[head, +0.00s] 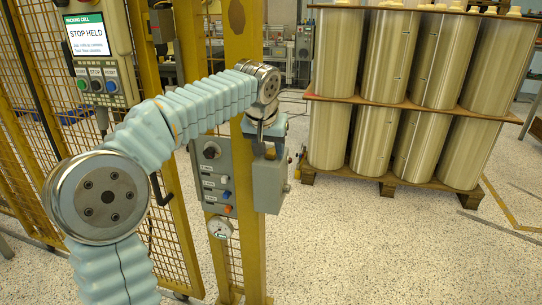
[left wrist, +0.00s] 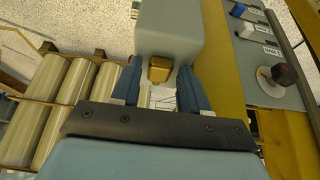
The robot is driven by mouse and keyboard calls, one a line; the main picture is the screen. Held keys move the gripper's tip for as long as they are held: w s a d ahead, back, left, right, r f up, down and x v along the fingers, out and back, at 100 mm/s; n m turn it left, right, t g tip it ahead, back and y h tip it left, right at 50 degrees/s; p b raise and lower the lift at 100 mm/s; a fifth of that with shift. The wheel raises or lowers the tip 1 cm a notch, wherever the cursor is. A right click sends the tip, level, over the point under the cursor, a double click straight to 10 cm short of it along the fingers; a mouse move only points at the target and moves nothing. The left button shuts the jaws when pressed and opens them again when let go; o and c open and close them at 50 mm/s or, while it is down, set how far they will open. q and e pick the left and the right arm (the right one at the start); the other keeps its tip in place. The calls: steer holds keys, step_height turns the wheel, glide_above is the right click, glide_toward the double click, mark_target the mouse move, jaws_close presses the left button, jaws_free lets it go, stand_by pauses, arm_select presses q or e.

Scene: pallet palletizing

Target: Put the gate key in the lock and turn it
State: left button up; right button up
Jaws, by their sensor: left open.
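My left gripper (head: 268,143) is at the top of the grey lock box (head: 270,187) on the yellow gate post. In the left wrist view its two blue fingers (left wrist: 158,68) are spread apart. A brass-coloured piece (left wrist: 159,70) shows between the fingertips, at the end of the grey box (left wrist: 170,32), with gaps to both fingers. I cannot tell whether this piece is the key or part of the lock. No separate key can be made out in the head view, where my wrist and gripper cover the box's top. My right gripper is not in view.
A grey panel (head: 213,175) with a black knob and coloured buttons is beside the lock box. A control pendant (head: 98,50) reading STOP HELD hangs on the yellow mesh fence (head: 165,215). Stacked cylinders on a pallet (head: 390,187) stand at the right. The front right floor is clear.

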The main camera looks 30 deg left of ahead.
arm_select(q)
jaws_close()
steer(key=shift+r+p, duration=0.45)
steer(key=shift+p, duration=0.05)
stand_by(0.6)
steer(key=shift+r+p, duration=1.3)
steer(key=shift+r, duration=0.05)
steer(key=shift+r+p, duration=0.5)
steer(key=shift+r, duration=0.6)
